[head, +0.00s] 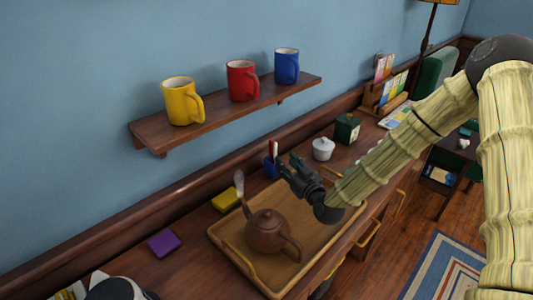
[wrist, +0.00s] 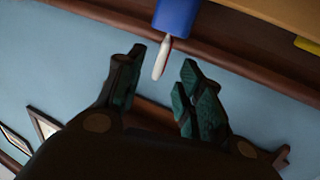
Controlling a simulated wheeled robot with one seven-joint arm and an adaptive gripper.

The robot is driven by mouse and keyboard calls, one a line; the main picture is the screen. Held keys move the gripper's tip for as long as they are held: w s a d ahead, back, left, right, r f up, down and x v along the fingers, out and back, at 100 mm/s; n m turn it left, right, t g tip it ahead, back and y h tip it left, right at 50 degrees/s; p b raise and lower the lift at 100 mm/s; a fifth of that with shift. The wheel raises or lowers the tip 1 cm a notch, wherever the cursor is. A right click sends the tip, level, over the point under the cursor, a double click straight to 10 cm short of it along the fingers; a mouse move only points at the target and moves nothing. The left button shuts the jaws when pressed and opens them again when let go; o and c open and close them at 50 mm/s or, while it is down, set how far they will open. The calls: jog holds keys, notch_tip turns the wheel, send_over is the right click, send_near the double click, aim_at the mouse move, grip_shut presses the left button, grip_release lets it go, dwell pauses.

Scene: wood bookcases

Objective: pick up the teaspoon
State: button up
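I cannot clearly make out a teaspoon. A blue cup (head: 270,168) behind the tray holds slim upright items, one red and one whitish (head: 276,149). In the wrist view the blue cup (wrist: 176,14) is at the top, with a whitish, rounded-tip item (wrist: 161,58) sticking out of it. A pale grey upright shape (head: 239,183) shows by the teapot's spout; I cannot tell what it is. My gripper (head: 290,168) is just right of the blue cup. In the wrist view my gripper (wrist: 160,85) is open, with nothing between its green-padded fingers.
A brown teapot (head: 267,230) stands on a wooden tray (head: 318,226) below my gripper. A yellow block (head: 226,201), purple block (head: 164,243), white lidded pot (head: 323,149) and dark green box (head: 347,128) stand around. A wall shelf (head: 222,115) holds mugs above.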

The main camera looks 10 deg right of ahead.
aim_at(271, 146)
jog(key=shift+w+a+r, duration=0.25)
jog(key=shift+w+a, duration=0.05)
jog(key=shift+w, duration=0.35)
jog(key=shift+w+a+r+p, duration=0.3)
jog(key=shift+w+r+p, duration=0.3)
jog(key=shift+r, duration=0.25)
jog(key=w, duration=0.1)
jog(key=f, duration=0.1)
jog(key=w, duration=0.1)
jog(key=shift+w+a+f, duration=0.25)
jog(key=shift+w+f, duration=0.1)
jog(key=x, duration=0.1)
jog(key=p+x, duration=0.2)
jog(key=x, duration=0.1)
jog(key=shift+a+r, duration=0.35)
jog(key=shift+w, duration=0.4)
jog(key=shift+s, duration=0.1)
grip_shut()
